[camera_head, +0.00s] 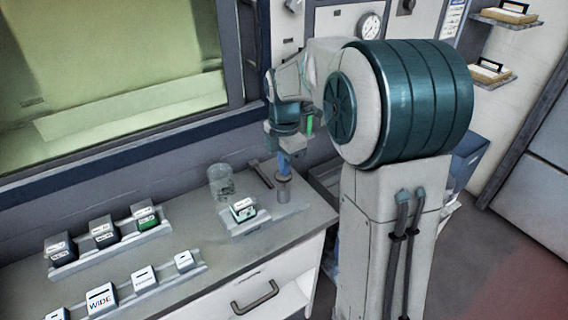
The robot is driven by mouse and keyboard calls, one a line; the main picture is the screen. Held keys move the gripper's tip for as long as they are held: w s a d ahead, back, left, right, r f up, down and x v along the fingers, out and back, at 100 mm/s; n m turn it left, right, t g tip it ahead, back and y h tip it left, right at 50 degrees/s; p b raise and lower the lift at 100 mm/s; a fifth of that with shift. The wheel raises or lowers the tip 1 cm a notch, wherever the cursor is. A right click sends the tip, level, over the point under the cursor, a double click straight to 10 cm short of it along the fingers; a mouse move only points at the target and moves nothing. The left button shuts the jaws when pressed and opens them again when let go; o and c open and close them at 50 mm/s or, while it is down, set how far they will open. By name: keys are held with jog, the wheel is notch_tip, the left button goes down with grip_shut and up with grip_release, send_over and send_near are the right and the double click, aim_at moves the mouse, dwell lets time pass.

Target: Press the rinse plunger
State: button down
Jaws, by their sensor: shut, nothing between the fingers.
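My gripper (285,168) points down over the back right part of the counter, at the end of my bent arm. Its fingers look shut, with nothing seen between them. Directly below stands a short grey upright cylinder (283,191), which looks like the rinse plunger. The fingertips are at or just above its top; I cannot tell whether they touch, as the parts overlap and are small. My wrist and fingers hide part of its top.
A clear glass jar (221,182) and a small block with a white label (243,209) stand left of the cylinder. Labelled blocks sit on two racks (112,251) at the left. A dark bar (261,174) lies behind. The counter's front edge (290,243) is clear.

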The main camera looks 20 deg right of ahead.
jog(key=shift+s+f+b, duration=0.1)
jog(key=shift+f+b, duration=0.7)
jog(key=shift+f, duration=0.6)
notch_tip(320, 180, up, 14)
jog(key=p, duration=0.3)
jog(key=shift+r, duration=0.2)
dwell(1.8)
